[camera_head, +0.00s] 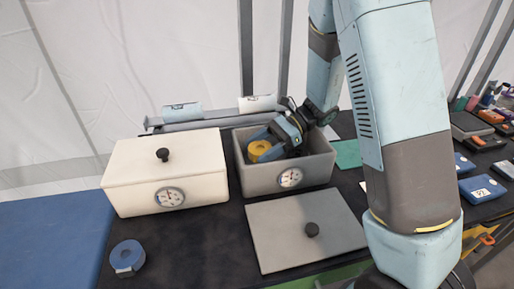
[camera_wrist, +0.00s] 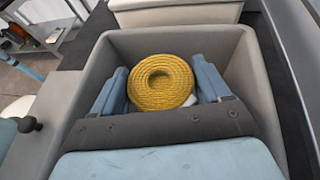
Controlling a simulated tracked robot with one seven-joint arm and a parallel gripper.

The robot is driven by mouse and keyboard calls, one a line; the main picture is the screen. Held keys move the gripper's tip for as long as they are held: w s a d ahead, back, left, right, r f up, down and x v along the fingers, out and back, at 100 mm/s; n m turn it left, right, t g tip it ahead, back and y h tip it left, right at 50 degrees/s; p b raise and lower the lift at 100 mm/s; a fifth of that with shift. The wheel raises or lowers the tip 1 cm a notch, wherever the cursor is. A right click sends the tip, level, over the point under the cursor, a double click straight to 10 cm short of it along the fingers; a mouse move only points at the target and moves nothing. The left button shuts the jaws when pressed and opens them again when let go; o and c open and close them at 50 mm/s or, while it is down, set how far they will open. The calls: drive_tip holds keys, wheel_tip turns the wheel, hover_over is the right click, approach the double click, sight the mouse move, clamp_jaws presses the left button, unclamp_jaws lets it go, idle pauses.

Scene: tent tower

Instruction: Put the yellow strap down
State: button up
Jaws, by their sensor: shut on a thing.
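The yellow strap (camera_head: 259,150) is a round coil with a hole in its middle; it fills the centre of the wrist view (camera_wrist: 161,82). My gripper (camera_head: 262,147) is shut on it, with one blue finger on each side of the coil in the wrist view (camera_wrist: 160,90). The coil and fingers are inside the open grey box (camera_head: 318,170), below its rim. I cannot tell whether the coil touches the box floor. A small white patch shows beside the coil's lower right.
The grey box's lid (camera_head: 290,240) lies in front of it. A closed cream box (camera_head: 140,185) stands to the left. A blue strap roll (camera_head: 127,257) lies at the front left. Blue devices (camera_head: 482,189) and other items crowd the right.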

drive_tip(key=shift+f, duration=0.55)
drive_tip(key=o, duration=1.1)
drive_tip(key=shift+r, duration=0.1)
drive_tip(key=shift+r, duration=0.5)
drive_tip(key=v, duration=1.2)
drive_tip(key=shift+w, duration=0.1)
